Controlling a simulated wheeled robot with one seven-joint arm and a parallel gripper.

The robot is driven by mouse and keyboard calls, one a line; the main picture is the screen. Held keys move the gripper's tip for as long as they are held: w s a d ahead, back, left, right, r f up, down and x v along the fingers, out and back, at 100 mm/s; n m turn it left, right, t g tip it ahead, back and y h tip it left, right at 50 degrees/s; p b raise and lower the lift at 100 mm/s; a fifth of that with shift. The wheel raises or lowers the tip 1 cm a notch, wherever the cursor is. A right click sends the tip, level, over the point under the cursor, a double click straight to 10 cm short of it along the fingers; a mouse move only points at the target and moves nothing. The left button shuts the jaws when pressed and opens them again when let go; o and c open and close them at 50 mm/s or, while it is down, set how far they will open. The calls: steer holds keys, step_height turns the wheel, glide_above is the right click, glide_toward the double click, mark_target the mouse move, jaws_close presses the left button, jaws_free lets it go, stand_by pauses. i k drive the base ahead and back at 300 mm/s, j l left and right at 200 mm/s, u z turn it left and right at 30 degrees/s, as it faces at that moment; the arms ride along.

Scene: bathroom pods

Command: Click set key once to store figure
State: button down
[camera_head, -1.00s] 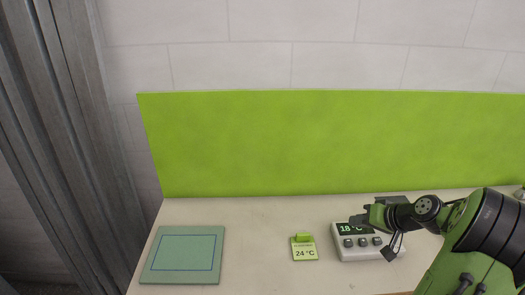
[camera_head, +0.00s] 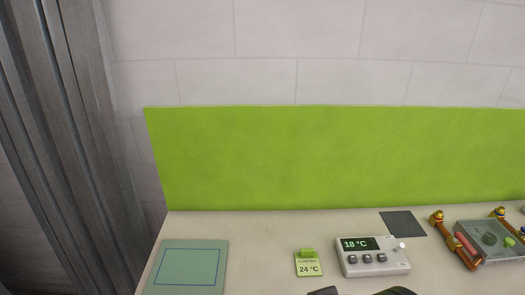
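A white control unit (camera_head: 374,266) stands on the counter right of centre. Its dark display (camera_head: 360,244) reads 18 °C in pale green. Three dark square keys (camera_head: 367,259) sit in a row below the display, and a white round knob or key (camera_head: 401,246) is at its right end. Key labels are too small to read. A small green-topped card (camera_head: 308,267) left of the unit reads 24 °C. Dark parts of my arm or gripper (camera_head: 360,292) show at the bottom edge, in front of the unit and apart from it. They are mostly cut off, so the fingers' opening is unclear.
A green mat with a blue outline (camera_head: 188,268) lies at the left. A dark grey square (camera_head: 403,223) lies behind the unit. A grey box with copper-coloured fittings (camera_head: 489,241) stands at the right. A green panel (camera_head: 330,155) backs the counter; a grey curtain (camera_head: 70,140) hangs left.

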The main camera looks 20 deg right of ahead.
mark_target(382, 258)
steer(key=z, duration=1.35)
